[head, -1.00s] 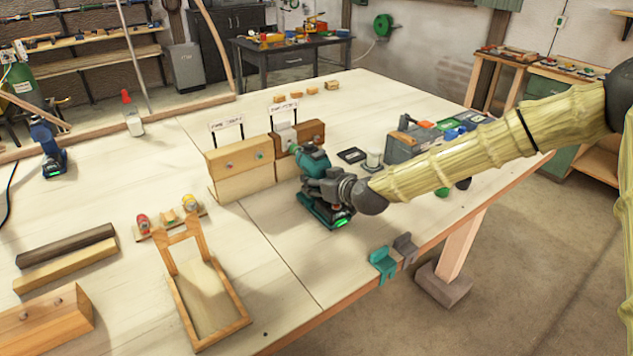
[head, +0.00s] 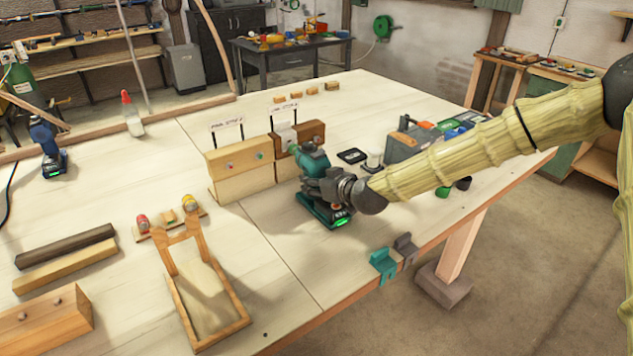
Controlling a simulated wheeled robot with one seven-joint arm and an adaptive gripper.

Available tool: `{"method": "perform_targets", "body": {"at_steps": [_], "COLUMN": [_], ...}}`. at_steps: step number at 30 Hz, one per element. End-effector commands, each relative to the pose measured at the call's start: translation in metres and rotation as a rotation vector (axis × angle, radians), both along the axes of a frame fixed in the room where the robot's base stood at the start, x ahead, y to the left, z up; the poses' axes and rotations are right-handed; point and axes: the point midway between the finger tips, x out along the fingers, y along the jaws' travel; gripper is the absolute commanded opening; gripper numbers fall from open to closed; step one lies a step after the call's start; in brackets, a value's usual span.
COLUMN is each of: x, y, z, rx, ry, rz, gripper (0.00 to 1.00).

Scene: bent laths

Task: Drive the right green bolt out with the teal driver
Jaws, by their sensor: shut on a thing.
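The teal driver (head: 313,158) stands upright in my gripper (head: 322,187), with its black and teal battery foot low over the bench. My gripper is shut around the driver's handle. The driver's nose points left and back, at the front of the right-hand wooden block (head: 312,131). The driver hides the lower face of this block, so I cannot tell whether the bit touches a bolt there. A grey piece (head: 285,135) sits on this block. The left-hand block (head: 240,157) shows a reddish bolt (head: 231,167) and a green bolt (head: 259,155). Small signs stand above both blocks.
A teal holder (head: 383,265) sits on the front edge. A wooden frame (head: 205,290) stands front left. The bench between is clear.

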Motion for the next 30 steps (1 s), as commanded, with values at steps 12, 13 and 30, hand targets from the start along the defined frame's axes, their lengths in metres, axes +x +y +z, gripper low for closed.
{"method": "perform_targets", "body": {"at_steps": [12,13,30], "x": [0.0034,0.0036,0.0072], "y": [0.0025,0.0026,0.0049], "z": [0.0028,0.0028,0.0029], "rx": [0.002,0.001,0.001], "ry": [-0.004,-0.004,-0.004], "rz": [0.0,-0.001,-0.001], "gripper": [0.06,0.06,0.06]}}
